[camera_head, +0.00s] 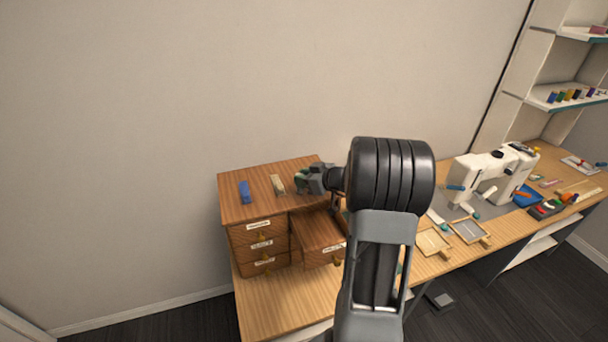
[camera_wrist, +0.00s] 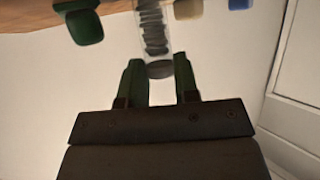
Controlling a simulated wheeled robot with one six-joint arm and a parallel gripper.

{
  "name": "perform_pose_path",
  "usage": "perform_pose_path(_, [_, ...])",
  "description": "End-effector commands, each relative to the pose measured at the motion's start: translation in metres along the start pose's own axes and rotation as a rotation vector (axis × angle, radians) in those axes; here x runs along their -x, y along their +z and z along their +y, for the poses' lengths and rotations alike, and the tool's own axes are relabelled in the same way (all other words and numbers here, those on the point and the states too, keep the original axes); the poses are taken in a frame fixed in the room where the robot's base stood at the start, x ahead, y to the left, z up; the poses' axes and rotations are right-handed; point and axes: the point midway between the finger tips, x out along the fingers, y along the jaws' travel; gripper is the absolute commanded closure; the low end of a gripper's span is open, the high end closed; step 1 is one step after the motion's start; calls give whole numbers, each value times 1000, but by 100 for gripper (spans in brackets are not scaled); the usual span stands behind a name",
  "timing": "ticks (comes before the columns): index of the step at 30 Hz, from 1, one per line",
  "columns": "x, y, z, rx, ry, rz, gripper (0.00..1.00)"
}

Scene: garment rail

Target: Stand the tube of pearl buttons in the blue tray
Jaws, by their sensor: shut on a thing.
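My gripper (camera_head: 312,178) is over the top of the wooden drawer cabinet, at its right side. In the wrist view its green-tipped fingers (camera_wrist: 159,68) are shut on a clear tube (camera_wrist: 153,27) holding a stack of greyish discs, which look dark here. The tube's near end lies between the fingertips; its far end runs out of the picture. I cannot tell for certain that the discs are pearl buttons. In the head view the tube is not clearly visible. A blue tray (camera_head: 528,196) lies far right on the table, beside the sewing machine.
The cabinet (camera_head: 232,214) bears a blue block (camera_head: 245,192) and a beige piece (camera_head: 278,185). Its right drawer (camera_head: 318,231) is pulled out. The white sewing machine (camera_head: 483,170) and small wooden trays (camera_head: 433,241) stand between my arm and the blue tray.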

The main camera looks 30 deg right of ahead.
Motion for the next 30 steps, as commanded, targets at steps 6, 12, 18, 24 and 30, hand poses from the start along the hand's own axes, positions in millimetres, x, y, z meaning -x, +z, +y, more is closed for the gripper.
perform_pose_path(6, [0, 1, 0, 1, 0, 1, 94])
perform_pose_path(12, [-2, 4, 0, 1, 0, 1, 94])
perform_pose_path(18, [-2, 4, 0, 0, 0, 1, 66])
perform_pose_path(24, [-2, 4, 0, 0, 0, 1, 47])
perform_pose_path(30, [-2, 4, 0, 0, 0, 0, 46])
